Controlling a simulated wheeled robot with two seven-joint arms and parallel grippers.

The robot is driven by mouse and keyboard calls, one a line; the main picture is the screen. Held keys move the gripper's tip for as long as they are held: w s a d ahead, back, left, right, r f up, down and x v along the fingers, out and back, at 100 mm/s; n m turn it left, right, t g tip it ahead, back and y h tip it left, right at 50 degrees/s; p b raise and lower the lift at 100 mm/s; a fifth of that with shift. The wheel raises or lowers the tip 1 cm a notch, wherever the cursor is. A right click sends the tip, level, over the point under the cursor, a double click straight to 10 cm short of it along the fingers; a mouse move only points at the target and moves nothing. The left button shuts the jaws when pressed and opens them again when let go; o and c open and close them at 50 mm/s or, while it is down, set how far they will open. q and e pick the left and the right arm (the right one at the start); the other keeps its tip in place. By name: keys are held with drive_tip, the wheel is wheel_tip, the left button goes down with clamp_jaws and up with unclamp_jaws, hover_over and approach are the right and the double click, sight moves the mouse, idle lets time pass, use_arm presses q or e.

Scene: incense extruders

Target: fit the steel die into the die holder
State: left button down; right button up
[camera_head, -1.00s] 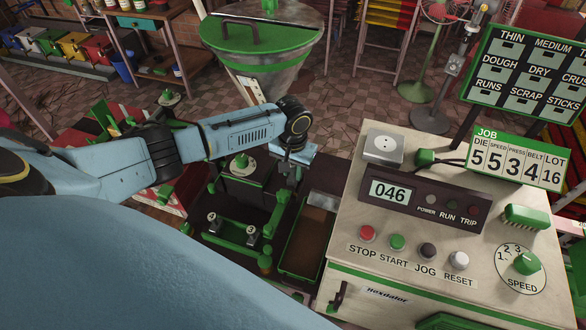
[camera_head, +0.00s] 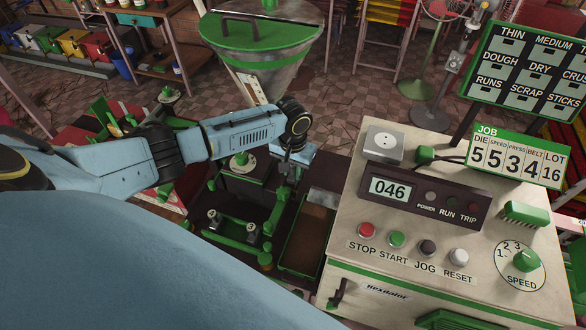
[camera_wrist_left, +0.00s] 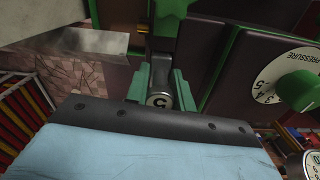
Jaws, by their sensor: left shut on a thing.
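My left gripper (camera_head: 291,172) is over the machine, beside the control box, and small in the head view. In the left wrist view its green fingers (camera_wrist_left: 160,88) are shut around a steel die (camera_wrist_left: 159,80), a grey cylinder whose near end has a dark 5 on a pale face. The die points away from the wrist, toward dark and green machine parts. I cannot make out the die holder for sure, or whether the die touches it. Two more steel pieces (camera_head: 214,217) with pale tops stand upright on a green rack. My right gripper is not in view.
The cream control box (camera_head: 345,250) stands close on the right of the gripper. A brown-lined tray (camera_head: 306,240) lies just below it. A large hopper with a green lid (camera_head: 262,30) stands behind. A pressure dial (camera_wrist_left: 300,88) is at right in the wrist view.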

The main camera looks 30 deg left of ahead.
use_arm(q)
drive_tip(key=shift+f, duration=0.4)
drive_tip(key=c, duration=1.1)
unclamp_jaws()
drive_tip(key=shift+s+a+f, duration=0.1)
drive_tip(key=shift+s, duration=0.05)
drive_tip(key=r, duration=1.3)
drive_tip(key=shift+d+r+p, duration=0.2)
drive_tip(key=shift+r+p, duration=0.15)
drive_tip(key=shift+p, duration=0.05)
